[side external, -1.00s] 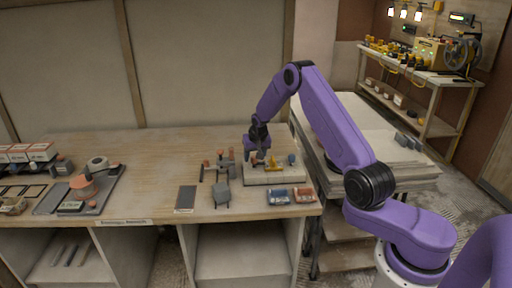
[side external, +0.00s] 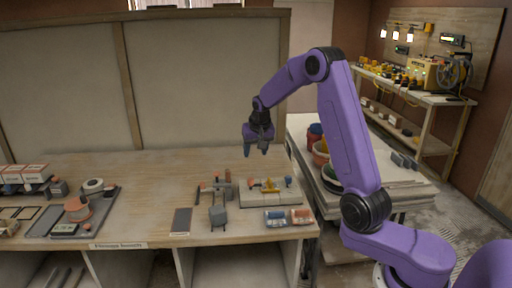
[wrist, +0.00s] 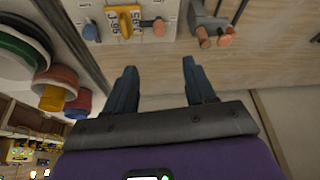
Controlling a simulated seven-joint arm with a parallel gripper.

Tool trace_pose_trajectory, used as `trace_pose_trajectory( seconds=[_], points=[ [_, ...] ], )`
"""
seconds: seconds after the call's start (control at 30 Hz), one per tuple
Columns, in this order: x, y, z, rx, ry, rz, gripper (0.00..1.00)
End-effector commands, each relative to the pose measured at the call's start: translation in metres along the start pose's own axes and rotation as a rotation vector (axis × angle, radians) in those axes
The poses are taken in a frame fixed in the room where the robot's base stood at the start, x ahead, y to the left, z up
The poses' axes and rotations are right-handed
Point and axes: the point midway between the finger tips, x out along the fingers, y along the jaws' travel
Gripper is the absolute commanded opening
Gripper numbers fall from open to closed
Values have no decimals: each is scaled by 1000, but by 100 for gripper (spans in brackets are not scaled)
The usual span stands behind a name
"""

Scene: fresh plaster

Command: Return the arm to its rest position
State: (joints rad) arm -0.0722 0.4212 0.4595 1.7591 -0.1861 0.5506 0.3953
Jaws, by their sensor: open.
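My purple arm rises from the lower right in the side view and bends over the wooden workbench (side external: 150,190). My gripper (side external: 257,151) hangs above the bench's back part, pointing down, clear of everything. Nothing is held.
Below the gripper, a pale board (side external: 268,196) carries a yellow piece and small knobs. A grey clamp-like tool (side external: 218,213), a dark plate (side external: 181,220) and blue and red trays (side external: 288,218) lie nearby. Stacked bowls (wrist: 62,82) stand on the neighbouring table. A panel backs the bench.

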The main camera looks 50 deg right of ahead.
Motion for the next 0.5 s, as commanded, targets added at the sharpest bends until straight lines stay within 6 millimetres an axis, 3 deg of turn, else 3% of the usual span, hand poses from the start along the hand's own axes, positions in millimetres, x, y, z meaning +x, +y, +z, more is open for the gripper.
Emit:
trace_pose_trajectory(
  seconds=[0.2, 0.5],
  points=[
    [-13, 0, 0, 1, -1, 0, 55],
    [-14, 0, 0, 1, -1, 0, 55]
  ],
)
